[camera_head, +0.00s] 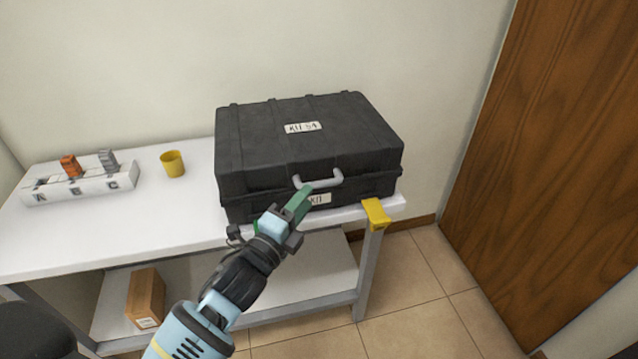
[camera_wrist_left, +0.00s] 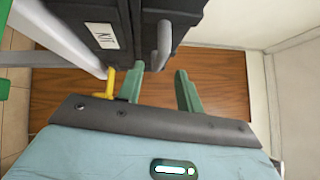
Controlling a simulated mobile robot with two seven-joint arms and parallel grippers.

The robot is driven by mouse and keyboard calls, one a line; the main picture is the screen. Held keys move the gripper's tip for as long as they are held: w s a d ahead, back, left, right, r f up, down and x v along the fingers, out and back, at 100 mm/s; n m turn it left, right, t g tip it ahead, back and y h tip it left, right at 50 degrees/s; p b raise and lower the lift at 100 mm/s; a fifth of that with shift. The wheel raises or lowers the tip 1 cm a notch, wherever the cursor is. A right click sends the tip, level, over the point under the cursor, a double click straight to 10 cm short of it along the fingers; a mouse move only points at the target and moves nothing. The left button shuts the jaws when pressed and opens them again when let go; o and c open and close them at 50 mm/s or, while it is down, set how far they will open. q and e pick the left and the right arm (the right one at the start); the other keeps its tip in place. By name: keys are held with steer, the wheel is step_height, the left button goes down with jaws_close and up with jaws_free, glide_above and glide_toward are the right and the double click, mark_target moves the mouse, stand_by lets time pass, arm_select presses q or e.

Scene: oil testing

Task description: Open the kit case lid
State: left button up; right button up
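The black kit case (camera_head: 310,150) stands on the right part of the white table, with its lid down. Its pale grey handle (camera_head: 318,183) is on the front side, above a white label. My left gripper (camera_head: 284,208) is at the front of the case, just below the handle, with green fingers. In the left wrist view, the fingers of my left gripper (camera_wrist_left: 160,70) are apart with nothing between them. The handle (camera_wrist_left: 163,45) lies just beyond the tips, in line with the gap; I cannot tell whether they touch. My right gripper is not in view.
A yellow cup (camera_head: 172,163) and a white holder (camera_head: 80,186) marked with letters stand on the white table (camera_head: 100,235) to the left. A yellow bracket (camera_head: 376,214) is at the table's front right corner. A cardboard box (camera_head: 146,297) sits on the lower shelf. A wooden door (camera_head: 560,150) is at right.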

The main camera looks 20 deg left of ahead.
mark_target(318, 183)
arm_select(q)
steer(key=shift+x, duration=3.1)
jaws_close()
